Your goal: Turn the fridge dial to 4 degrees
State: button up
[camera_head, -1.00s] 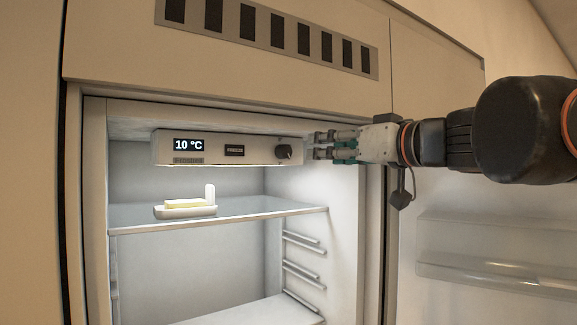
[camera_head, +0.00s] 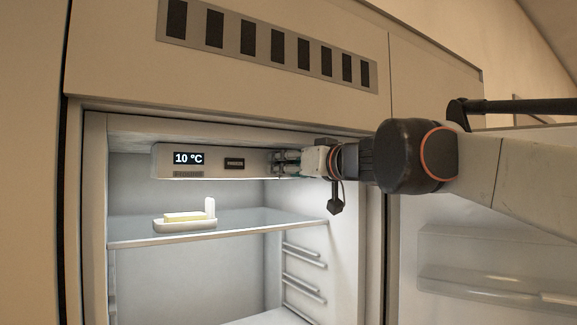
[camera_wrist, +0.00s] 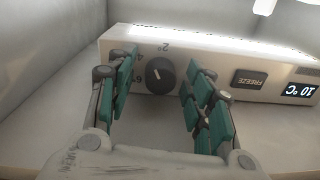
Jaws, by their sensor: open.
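The fridge dial is a dark round knob (camera_wrist: 160,74) on the pale control panel (camera_head: 212,163) under the fridge ceiling. In the wrist view the numbers 2, 4 and 6 are printed around it. The display (camera_head: 188,158) reads 10 °C and also shows in the wrist view (camera_wrist: 300,91). My gripper (camera_wrist: 157,82) is open, with one green-padded finger on each side of the dial, apart from it in the picture. Whether the pads touch it cannot be told. In the head view my gripper (camera_head: 276,163) is at the panel's right end and hides the dial.
A dark FREEZE button (camera_head: 235,163) is on the panel between display and dial. A glass shelf (camera_head: 270,208) below holds a white butter dish (camera_head: 185,225). The open fridge door (camera_head: 480,220) with clear bins is at the right, and the fridge's right wall is close to my gripper.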

jog(key=shift+c, duration=0.4)
jog(key=c, duration=1)
jog(key=shift+r+n, duration=0.1)
jog(key=shift+n, duration=0.2)
jog(key=shift+n+p, duration=1.75)
jog(key=shift+n, duration=0.95)
jog(key=o, duration=1.1)
